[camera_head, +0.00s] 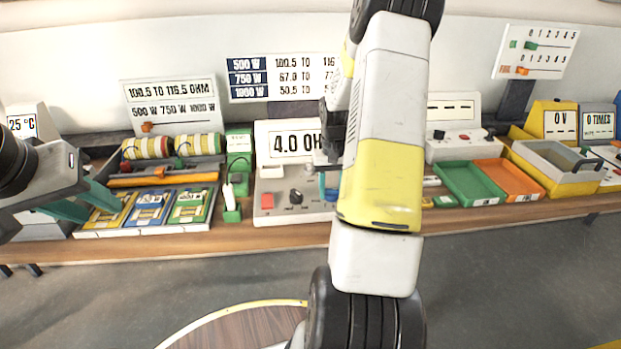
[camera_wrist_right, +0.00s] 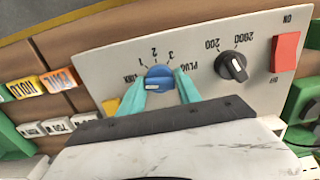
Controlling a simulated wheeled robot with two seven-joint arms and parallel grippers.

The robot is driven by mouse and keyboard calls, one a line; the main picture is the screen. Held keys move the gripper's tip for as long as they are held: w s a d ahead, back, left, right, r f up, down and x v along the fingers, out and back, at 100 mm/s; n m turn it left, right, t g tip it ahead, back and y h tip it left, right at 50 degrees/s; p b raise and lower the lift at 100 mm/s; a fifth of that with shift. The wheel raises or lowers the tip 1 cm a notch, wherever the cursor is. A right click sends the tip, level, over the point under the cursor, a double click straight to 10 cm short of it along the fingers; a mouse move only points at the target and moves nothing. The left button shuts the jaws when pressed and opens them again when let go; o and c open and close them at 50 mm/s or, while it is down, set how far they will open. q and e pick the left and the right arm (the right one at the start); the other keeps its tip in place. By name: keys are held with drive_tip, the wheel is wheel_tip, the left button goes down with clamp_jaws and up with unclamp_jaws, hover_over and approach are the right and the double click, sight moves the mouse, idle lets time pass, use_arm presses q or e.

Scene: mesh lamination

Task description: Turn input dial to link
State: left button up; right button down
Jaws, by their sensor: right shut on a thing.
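The blue input dial (camera_wrist_right: 159,76) sits on a light grey panel in the right wrist view, ringed by printed marks reading 1, 2, 3, PLUG and a partly covered word ending the row at the left, likely LINK. A white mark shows on the dial's lower face; which label it points to I cannot tell. My right gripper (camera_wrist_right: 160,92) is shut on the dial, a teal finger on each side. My left gripper (camera_head: 85,203) is open and empty by the card tray.
A black knob (camera_wrist_right: 231,66) marked 200 and 2000 and a red ON/OFF switch (camera_wrist_right: 285,52) share the panel. The 4.0 OHM display (camera_head: 290,141) stands above it. The card tray (camera_head: 150,233) is left, green (camera_head: 466,184) and orange (camera_head: 508,180) trays right.

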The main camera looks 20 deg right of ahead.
sight(332, 189)
drive_tip(key=c, duration=0.9)
unclamp_jaws()
drive_tip(key=shift+r, duration=0.1)
wheel_tip(332, 189, up, 7)
drive_tip(key=shift+f, duration=0.1)
drive_tip(key=shift+r, duration=0.45)
